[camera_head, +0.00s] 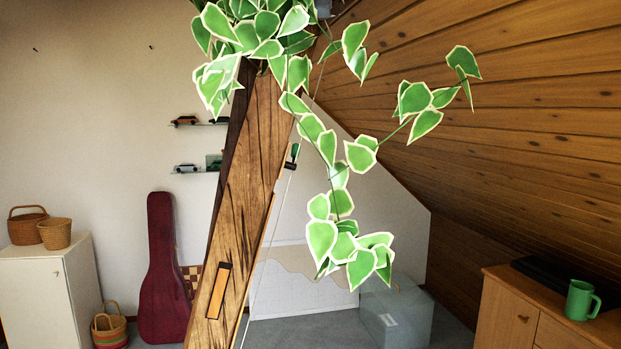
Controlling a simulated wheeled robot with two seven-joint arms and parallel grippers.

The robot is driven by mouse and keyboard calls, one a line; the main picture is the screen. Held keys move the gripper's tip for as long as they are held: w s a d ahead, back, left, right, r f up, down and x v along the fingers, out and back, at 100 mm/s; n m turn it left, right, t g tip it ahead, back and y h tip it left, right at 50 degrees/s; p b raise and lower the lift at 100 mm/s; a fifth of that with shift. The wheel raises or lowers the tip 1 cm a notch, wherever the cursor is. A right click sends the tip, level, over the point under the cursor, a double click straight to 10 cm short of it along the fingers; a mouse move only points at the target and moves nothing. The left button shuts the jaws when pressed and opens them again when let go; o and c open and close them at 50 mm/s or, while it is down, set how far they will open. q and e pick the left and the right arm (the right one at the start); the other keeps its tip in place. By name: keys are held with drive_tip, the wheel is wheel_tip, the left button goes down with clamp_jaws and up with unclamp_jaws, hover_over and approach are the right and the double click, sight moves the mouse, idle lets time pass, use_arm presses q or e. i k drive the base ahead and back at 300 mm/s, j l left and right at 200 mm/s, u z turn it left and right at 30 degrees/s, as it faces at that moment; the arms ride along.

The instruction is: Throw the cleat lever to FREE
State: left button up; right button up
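A leaning timber brace (240,190) runs from the lower middle up to the foliage. A small dark fitting with a green part (293,154) sits at its right edge, partly beside hanging leaves. It may be the cleat and its lever, but it is too small to read any marking or lever position. A thin pale cord (268,245) runs down from near this fitting, along the right side of the brace. An orange plate with a dark frame (218,291) is on the brace's lower face. Neither of my grippers is in view.
A trailing plant (335,235) hangs in front of the brace's top and right side. A wooden cabinet (500,305) with a green mug (580,300) stands at the right. A white cabinet (40,290) with baskets and a red instrument case (162,270) are at the left.

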sight(292, 166)
drive_tip(key=i+l+u, duration=0.3)
drive_tip(key=l, duration=0.35)
drive_tip(key=i+l+u, duration=0.15)
drive_tip(key=l, duration=0.2)
drive_tip(key=i+l+u, duration=0.45)
drive_tip(key=i+l, duration=0.8)
drive_tip(key=l, duration=0.1)
